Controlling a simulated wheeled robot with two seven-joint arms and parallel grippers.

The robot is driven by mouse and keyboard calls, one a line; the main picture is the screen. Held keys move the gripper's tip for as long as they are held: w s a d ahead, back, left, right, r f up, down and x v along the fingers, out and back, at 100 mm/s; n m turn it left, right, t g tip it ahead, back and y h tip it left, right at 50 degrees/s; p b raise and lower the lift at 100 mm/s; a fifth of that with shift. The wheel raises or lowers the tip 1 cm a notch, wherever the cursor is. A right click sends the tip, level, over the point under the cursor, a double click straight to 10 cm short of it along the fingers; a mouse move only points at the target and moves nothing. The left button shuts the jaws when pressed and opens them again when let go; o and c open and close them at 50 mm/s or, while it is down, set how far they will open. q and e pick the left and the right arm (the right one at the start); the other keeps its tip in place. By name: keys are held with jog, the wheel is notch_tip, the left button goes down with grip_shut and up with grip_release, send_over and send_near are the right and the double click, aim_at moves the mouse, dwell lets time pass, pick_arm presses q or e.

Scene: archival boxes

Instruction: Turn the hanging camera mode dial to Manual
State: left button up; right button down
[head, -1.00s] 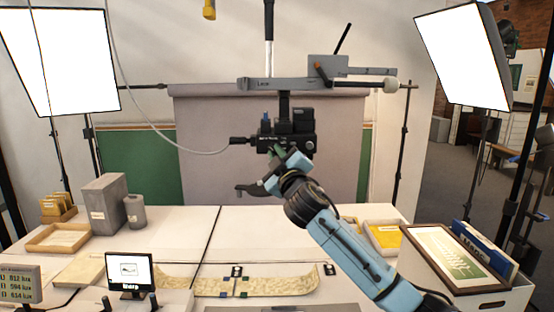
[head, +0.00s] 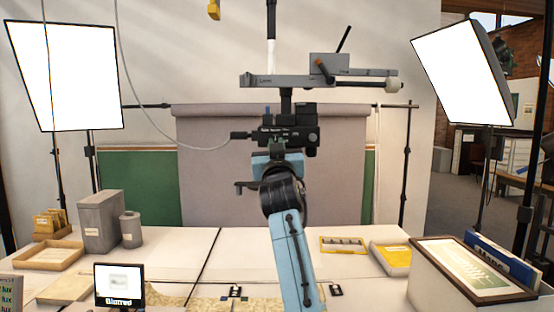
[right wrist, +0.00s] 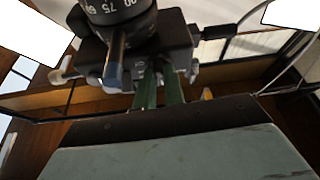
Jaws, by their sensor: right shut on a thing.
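The black camera (head: 297,127) hangs from a grey bracket in the middle of the head view. In the right wrist view, a black ring with white numbers (right wrist: 118,12) and a blue-grey-tipped knob (right wrist: 115,72) show close up on the hanging assembly. My right gripper (head: 277,145) reaches up from below to the camera's underside. In the right wrist view, its green fingers (right wrist: 159,75) are close together against a dark block and closed on the dial there. The dial is mostly hidden, so its setting cannot be read. My left gripper is out of view.
The grey bracket (head: 285,81) spans above the camera, with a cable running left. Softbox lights (head: 75,75) stand at both sides. On the table are a small monitor (head: 120,284) reading "Blurred", grey boxes (head: 101,220), a yellow folder (head: 392,259) and a white archival box (head: 455,296).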

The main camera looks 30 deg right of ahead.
jog(key=shift+m+b, duration=0.4)
jog(key=shift+m, duration=0.2)
jog(key=c, duration=1.5)
grip_release()
jog(key=b+v, duration=0.2)
jog(key=v, duration=1.1)
jog(key=shift+s+a, duration=0.1)
jog(key=shift+a, duration=0.2)
